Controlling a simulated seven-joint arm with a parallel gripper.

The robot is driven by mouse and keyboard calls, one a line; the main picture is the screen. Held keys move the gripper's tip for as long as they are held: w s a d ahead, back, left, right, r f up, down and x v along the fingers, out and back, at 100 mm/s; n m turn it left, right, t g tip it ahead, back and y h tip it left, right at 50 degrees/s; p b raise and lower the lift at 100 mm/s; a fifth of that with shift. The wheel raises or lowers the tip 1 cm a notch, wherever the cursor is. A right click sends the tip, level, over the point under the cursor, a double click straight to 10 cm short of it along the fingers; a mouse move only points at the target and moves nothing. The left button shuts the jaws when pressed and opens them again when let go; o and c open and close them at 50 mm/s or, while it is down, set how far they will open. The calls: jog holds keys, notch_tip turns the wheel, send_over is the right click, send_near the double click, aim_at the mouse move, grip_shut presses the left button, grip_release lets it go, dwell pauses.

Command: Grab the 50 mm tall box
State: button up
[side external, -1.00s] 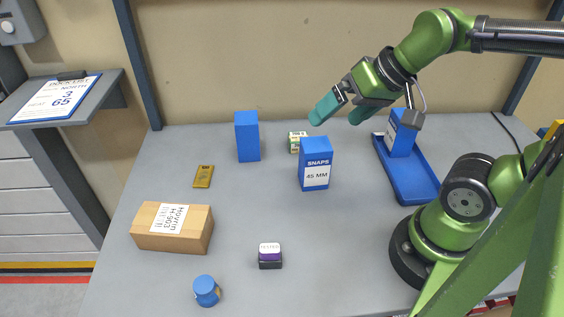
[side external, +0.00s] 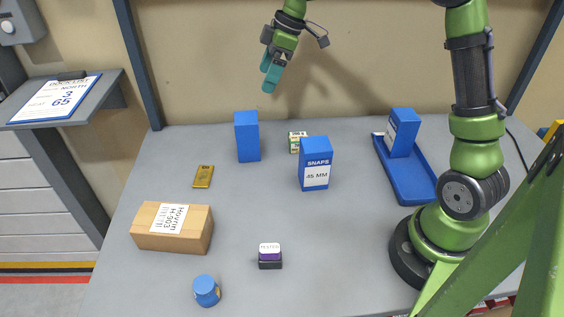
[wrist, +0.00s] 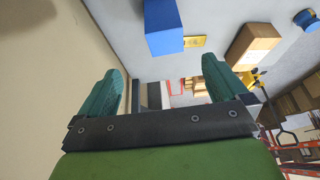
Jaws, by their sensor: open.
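A blue box (side external: 247,137) with no label visible stands upright at the back left of the table; it also shows in the wrist view (wrist: 163,27). A blue box labelled "SNAPS 45 MM" (side external: 315,163) stands upright mid-table. Another blue box with a white label (side external: 403,132) stands in a blue tray (side external: 416,187) at the right; its label is too small to read. No 50 mm marking is legible. My gripper (side external: 270,78) is open and empty, high above the back of the table, up and right of the unlabelled box. Its teal fingers (wrist: 161,88) are spread in the wrist view.
A brown carton (side external: 145,228), a yellow item (side external: 203,176), a small green and white box (side external: 297,142), a purple and black item (side external: 270,256) and a blue capped container (side external: 206,291) lie around. The back wall (side external: 200,60) is close to my gripper. Table space between items is clear.

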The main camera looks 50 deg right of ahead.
aim_at(251, 115)
jog(key=x, duration=1.1)
jog(key=shift+a+f, duration=0.1)
jog(key=shift+a, duration=0.05)
jog(key=shift+a+x, duration=0.25)
jog(key=shift+x, duration=1.1)
jog(key=shift+a+x, duration=0.2)
jog(key=shift+x, duration=1.2)
jog(key=shift+c, duration=0.2)
jog(key=shift+r, duration=0.2)
jog(key=c, duration=1.2)
